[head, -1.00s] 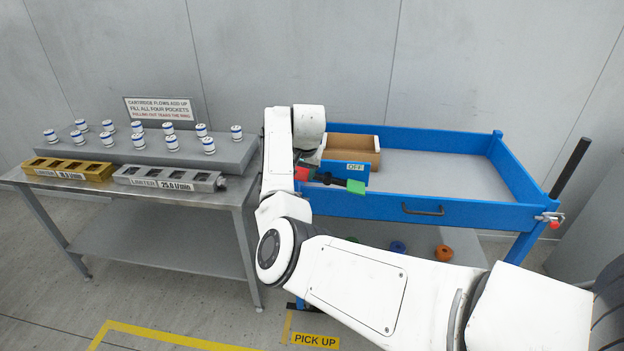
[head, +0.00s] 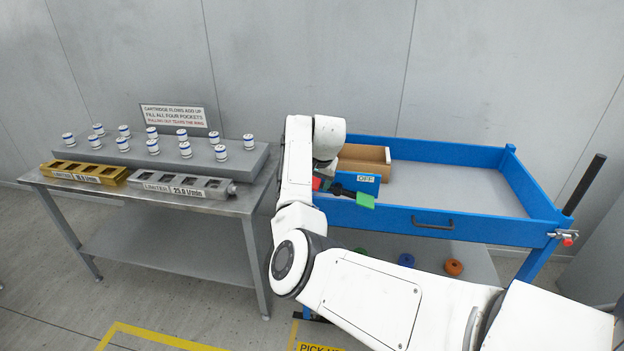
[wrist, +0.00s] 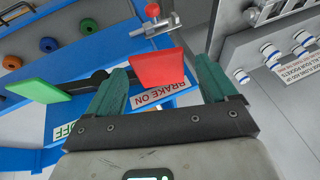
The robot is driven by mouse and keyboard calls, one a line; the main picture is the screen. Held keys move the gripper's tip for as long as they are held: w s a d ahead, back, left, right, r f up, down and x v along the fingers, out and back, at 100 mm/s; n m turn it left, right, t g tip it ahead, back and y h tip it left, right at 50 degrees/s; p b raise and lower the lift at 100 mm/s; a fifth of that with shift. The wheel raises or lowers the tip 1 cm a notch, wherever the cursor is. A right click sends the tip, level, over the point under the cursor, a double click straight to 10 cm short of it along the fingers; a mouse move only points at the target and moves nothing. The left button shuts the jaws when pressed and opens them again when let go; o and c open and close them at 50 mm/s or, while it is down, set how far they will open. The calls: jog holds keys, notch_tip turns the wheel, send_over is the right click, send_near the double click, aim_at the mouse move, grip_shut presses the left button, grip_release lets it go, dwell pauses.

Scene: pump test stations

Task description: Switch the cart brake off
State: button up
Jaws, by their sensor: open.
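The cart brake is a dark lever (wrist: 98,80) on the blue cart, with a red paddle (wrist: 157,71) at one end and a green paddle (wrist: 46,90) at the other. A BRAKE ON label (wrist: 166,97) shows by the red end, and a partly hidden OFF label (wrist: 68,130) by the green side. My gripper (wrist: 160,67) is open, and the red paddle appears between its fingers in the wrist view; I cannot tell whether they touch. In the head view the green paddle (head: 365,200) sticks out in front of the cart, while my arm hides most of the red one and the gripper.
A steel table (head: 232,205) with cartridges and two limiter blocks stands at left. Coloured rings (head: 453,267) lie below the cart tray.

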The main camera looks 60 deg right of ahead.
jog(key=b+v, duration=0.1)
jog(key=v, duration=0.9)
jog(key=shift+s+r, duration=0.2)
jog(key=shift+r, duration=0.15)
jog(key=shift+a+f, duration=0.1)
jog(key=shift+a, duration=0.05)
jog(key=s+a+f+n+g, duration=0.1)
jog(key=s+a+f+n, duration=0.2)
jog(key=s+a+f, duration=0.35)
jog(key=s+a+f+n+g, duration=0.1)
jog(key=s+a+f+n, duration=0.3)
jog(key=a+f, duration=0.5)
jog(key=s+a+f+n+y, duration=0.1)
jog(key=s+a+f+n, duration=0.2)
jog(key=s+a+f, duration=0.3)
jog(key=s+a+f+n+g+y, duration=0.1)
jog(key=s+a+f+n, duration=0.2)
jog(key=s+a, duration=0.9)
notch_tip(320, 180, down, 3)
jog(key=shift+a+r+n+y, duration=0.15)
jog(key=shift+a+n+y, duration=0.15)
jog(key=shift+y, duration=0.1)
jog(key=shift+c, duration=0.4)
